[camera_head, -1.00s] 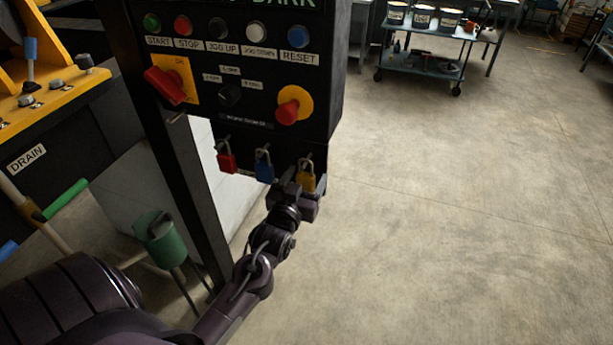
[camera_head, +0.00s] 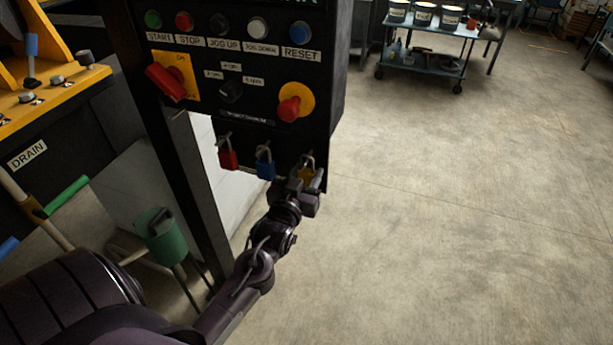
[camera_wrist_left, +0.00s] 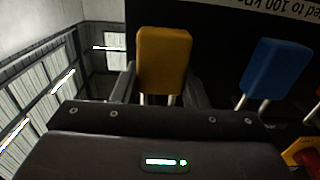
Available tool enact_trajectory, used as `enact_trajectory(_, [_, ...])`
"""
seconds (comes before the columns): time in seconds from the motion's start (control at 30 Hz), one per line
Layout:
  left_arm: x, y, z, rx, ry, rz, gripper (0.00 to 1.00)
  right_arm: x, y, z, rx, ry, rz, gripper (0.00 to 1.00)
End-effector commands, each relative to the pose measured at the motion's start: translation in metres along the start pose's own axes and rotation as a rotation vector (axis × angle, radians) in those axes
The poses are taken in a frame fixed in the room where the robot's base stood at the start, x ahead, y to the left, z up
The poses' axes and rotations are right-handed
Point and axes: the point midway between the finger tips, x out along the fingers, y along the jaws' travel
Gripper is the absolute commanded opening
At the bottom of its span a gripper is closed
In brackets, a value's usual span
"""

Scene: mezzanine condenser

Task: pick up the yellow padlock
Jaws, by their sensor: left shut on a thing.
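The yellow padlock (camera_head: 306,173) is at the lower right corner of the black control panel, the rightmost of three padlocks. My left gripper (camera_head: 308,184) is at it, covering its lower part. In the left wrist view, the yellow padlock (camera_wrist_left: 163,62) stands between the fingers of my left gripper (camera_wrist_left: 165,88), which is shut on it. My right gripper is not in view.
A blue padlock (camera_head: 265,164) and a red padlock (camera_head: 228,155) hang just to the left. Above them are a red knob (camera_head: 290,108) and several push buttons on the panel (camera_head: 325,85). A cart (camera_head: 425,62) stands far back; the floor on the right is clear.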

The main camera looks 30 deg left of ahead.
Motion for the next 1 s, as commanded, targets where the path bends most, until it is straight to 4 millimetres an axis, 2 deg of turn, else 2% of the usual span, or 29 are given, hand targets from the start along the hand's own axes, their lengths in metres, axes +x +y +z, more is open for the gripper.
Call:
enact_trajectory(0.13, [0.0,0.0,-0.012,0.001,0.006,0.0,0.14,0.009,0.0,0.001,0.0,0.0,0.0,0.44])
enact_trajectory(0.27, [-0.022,0.0,-0.008,0.001,-0.002,0.001,0.14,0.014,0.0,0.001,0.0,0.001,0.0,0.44])
enact_trajectory(0.47, [-0.066,0.0,-0.007,-0.001,-0.001,0.001,0.14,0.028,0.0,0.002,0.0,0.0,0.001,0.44])
enact_trajectory(0.7, [-0.128,0.0,-0.007,0.0,-0.004,0.0,0.14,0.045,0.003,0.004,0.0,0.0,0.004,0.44])
enact_trajectory(0.83, [-0.151,0.0,-0.009,0.0,-0.002,0.0,0.14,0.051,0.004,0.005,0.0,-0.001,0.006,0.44])
enact_trajectory(1.0, [-0.17,0.0,-0.011,0.001,-0.001,0.0,0.14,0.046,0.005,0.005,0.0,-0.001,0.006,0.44])
